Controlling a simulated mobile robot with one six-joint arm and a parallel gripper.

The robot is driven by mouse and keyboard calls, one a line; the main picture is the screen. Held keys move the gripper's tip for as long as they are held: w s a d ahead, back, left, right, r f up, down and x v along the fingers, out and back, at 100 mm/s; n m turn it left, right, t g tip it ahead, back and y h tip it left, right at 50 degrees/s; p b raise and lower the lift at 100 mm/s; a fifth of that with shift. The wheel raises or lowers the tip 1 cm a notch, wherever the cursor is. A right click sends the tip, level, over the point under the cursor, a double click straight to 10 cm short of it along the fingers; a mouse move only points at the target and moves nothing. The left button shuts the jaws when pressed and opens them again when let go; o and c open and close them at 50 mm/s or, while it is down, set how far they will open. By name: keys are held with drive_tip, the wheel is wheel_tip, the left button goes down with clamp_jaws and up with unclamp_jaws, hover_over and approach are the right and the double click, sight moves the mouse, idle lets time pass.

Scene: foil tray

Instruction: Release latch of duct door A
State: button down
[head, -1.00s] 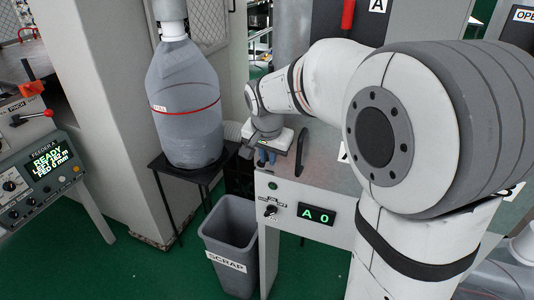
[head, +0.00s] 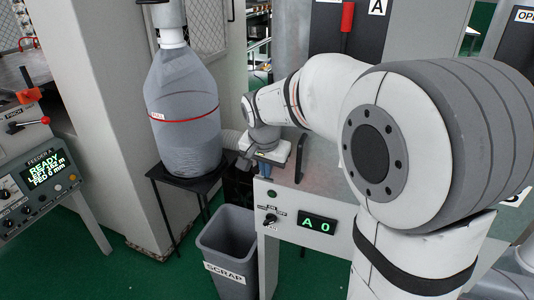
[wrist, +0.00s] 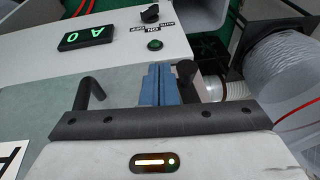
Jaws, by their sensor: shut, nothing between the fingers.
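A red upright handle (head: 347,17) sits on a dark panel (head: 324,34) beside a white label A (head: 377,6) at the top of the head view. It may be the latch of duct door A; the top of the panel is cut off by the frame. My gripper (wrist: 158,84) shows in the wrist view with its blue fingers together and nothing between them. In the head view it is low over the left end of the grey bench, well below and left of the red handle, not touching it.
The bench carries a display reading A 0 (head: 318,223), a knob (head: 269,219) and a black bent handle (wrist: 89,93) close to my gripper. A grey bag (head: 185,110) on a black stand (head: 184,180) and a scrap bin (head: 229,245) stand left. Green floor is free between.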

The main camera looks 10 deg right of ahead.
drive_tip(key=shift+r, duration=0.15)
drive_tip(key=v, duration=0.7)
drive_tip(key=shift+s+r, duration=0.2)
drive_tip(key=shift+r, duration=0.1)
drive_tip(key=shift+a, duration=0.1)
drive_tip(key=s+d+f+n, duration=0.2)
drive_tip(key=s+f+n, duration=0.1)
drive_tip(key=s, duration=0.7)
drive_tip(key=s+d+f+n, duration=0.3)
drive_tip(key=s+f, duration=0.3)
drive_tip(key=s, duration=0.4)
drive_tip(key=shift+d+n+g+y+p, duration=0.3)
drive_tip(key=shift+y+p, duration=0.05)
drive_tip(key=shift+y, duration=0.05)
drive_tip(key=shift+s, duration=0.1)
